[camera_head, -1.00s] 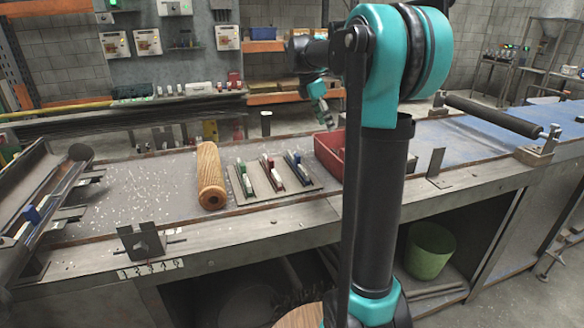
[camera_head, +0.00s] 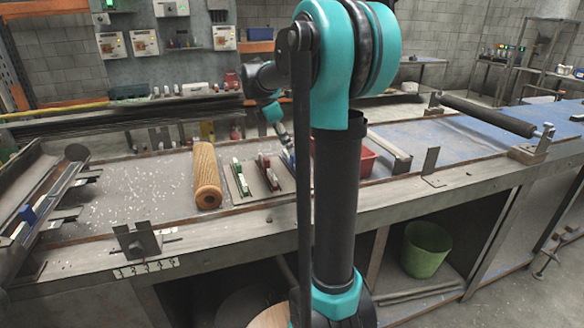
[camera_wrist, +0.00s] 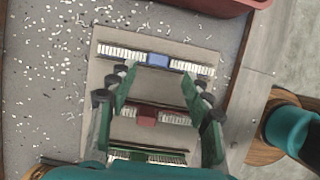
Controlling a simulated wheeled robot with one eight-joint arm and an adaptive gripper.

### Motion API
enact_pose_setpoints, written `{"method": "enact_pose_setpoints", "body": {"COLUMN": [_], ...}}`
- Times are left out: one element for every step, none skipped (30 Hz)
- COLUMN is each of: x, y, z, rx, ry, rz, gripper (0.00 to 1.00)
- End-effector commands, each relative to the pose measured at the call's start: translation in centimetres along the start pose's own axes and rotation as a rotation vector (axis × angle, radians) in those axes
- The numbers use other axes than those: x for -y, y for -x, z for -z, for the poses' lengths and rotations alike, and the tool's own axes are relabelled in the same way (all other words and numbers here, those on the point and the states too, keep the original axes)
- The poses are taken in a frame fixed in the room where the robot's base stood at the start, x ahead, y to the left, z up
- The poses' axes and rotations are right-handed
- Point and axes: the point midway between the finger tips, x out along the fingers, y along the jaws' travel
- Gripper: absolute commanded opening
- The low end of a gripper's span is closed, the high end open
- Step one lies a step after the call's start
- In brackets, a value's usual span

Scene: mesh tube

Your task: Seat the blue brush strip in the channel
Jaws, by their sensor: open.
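The blue brush strip (camera_wrist: 158,59) lies at the far end of a grey plate (camera_wrist: 206,52) in the wrist view, pale bristles on both sides of its blue block. In the head view it is mostly hidden by my arm. My gripper (camera_wrist: 160,80) is open and empty, above the plate, its fingertips spread just on the near side of the blue block. In the head view my gripper (camera_head: 284,138) is partly hidden. A slanted rail assembly (camera_head: 45,195) with a blue block (camera_head: 28,214) stands at the far left; I cannot tell whether it holds the channel.
A red brush strip (camera_wrist: 147,117) and a green one (camera_wrist: 150,156) lie on the same plate, nearer. A red bin (camera_head: 358,158) is to the right. White scraps dot the bench.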

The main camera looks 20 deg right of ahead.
Motion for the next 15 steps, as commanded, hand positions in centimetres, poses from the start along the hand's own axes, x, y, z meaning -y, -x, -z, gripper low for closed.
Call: {"method": "enact_pose_setpoints", "body": {"x": [0.0, 0.0, -0.1, -0.1, -0.1, 0.0, 0.0, 0.0, -0.1, -0.1, -0.1, -0.2, -0.2, -0.3, -0.4], "y": [-0.8, -1.2, -1.6, -1.9, -2.1, -2.3, -2.4, -2.5, -2.8, -3.0, -3.3, -3.9, -4.3, -4.8, -5.4], "z": [0.0, 0.0, 0.0, 0.0, 0.0, 0.0, 0.0, 0.0, 0.0, 0.0, 0.0, 0.1, 0.1, 0.1, 0.2], "rx": [0.0, 0.0, 0.0, 0.0, 0.0, 0.0, 0.0, 0.0, 0.0, 0.0, 0.0, 0.0, 0.0, 0.0, 0.0], "ry": [-0.001, 0.0, 0.0, 0.0, -0.001, -0.001, -0.001, -0.001, -0.001, -0.001, -0.001, -0.001, -0.001, -0.001, 0.0], "rz": [0.0, 0.0, 0.0, 0.0, 0.0, 0.0, 0.0, 0.0, 0.0, 0.001, 0.001, 0.001, 0.001, 0.001, 0.001], "gripper": [0.5, 0.5, 0.5, 0.5, 0.5, 0.5, 0.5, 0.5, 0.5, 0.5, 0.5, 0.5, 0.5, 0.5, 0.5]}}
